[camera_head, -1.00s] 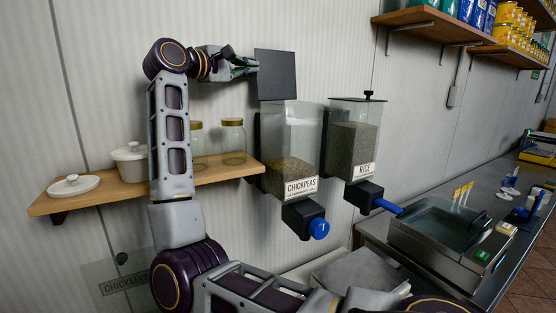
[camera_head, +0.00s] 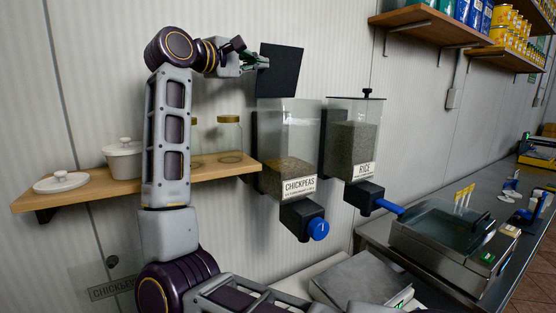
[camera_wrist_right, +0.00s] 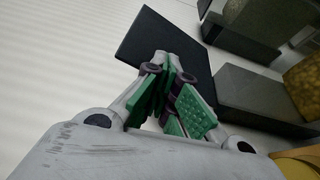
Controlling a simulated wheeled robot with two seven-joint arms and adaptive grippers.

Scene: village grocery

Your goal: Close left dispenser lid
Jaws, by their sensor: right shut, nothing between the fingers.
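The left dispenser (camera_head: 289,150) is a clear bin labelled CHICKPEAS on the wall, partly filled, with a blue knob on its spout. Its dark square lid (camera_head: 281,72) stands raised above the bin, tilted a little, so the top is open. My right gripper (camera_head: 266,63) is at the lid's left edge, high above the wooden shelf, its fingers closed and empty. In the right wrist view, the closed green-padded fingers (camera_wrist_right: 168,78) are in front of the dark lid (camera_wrist_right: 150,38); exact contact is hard to tell. My left gripper is out of view.
The RICE dispenser (camera_head: 352,135), lid closed, hangs just right of the chickpeas one. A wooden shelf (camera_head: 215,170) at left holds glass jars (camera_head: 229,138) and a white pot (camera_head: 124,160). A counter with a metal scale-like unit (camera_head: 445,240) is at right.

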